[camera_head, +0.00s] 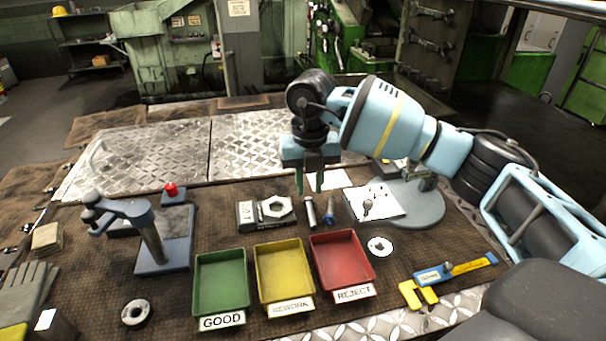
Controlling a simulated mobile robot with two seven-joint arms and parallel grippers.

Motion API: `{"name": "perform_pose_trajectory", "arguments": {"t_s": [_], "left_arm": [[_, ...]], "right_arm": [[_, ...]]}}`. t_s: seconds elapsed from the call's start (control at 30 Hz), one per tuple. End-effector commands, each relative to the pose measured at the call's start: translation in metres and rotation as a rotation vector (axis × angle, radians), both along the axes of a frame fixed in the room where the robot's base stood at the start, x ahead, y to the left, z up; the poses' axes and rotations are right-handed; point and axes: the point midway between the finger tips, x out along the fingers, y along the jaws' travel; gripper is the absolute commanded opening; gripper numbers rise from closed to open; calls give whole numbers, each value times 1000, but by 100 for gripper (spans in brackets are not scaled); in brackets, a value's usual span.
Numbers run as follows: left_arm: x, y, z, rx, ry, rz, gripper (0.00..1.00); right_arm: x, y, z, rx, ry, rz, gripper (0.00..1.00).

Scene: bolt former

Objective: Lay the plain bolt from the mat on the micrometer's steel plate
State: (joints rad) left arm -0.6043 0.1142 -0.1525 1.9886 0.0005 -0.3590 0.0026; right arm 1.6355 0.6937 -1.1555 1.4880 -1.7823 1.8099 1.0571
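Two bolts lie side by side on the brown mat (215,238). The left one is the plain bolt (311,213), all grey. The right one (331,214) has a blue mark. My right gripper (310,190) points down just behind and above the bolts, its dark green fingers apart and empty. Whether it touches anything is hard to tell. My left gripper is not in view.
Green (221,283), yellow (284,275) and red (342,260) trays stand in front of the bolts. A lot block (248,216) with a nut is left of them, a white sheet (385,203) right. A blue-yellow gauge (456,268) lies at right.

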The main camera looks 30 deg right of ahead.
Motion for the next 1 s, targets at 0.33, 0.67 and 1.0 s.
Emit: {"name": "perform_pose_trajectory", "arguments": {"t_s": [0.33,0.67,1.0], "left_arm": [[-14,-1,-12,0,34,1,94],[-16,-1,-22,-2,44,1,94],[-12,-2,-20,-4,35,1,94]], "right_arm": [[0,0,-13,0,4,1,25],[0,0,-41,1,3,0,25],[0,0,-50,0,0,0,25]]}}
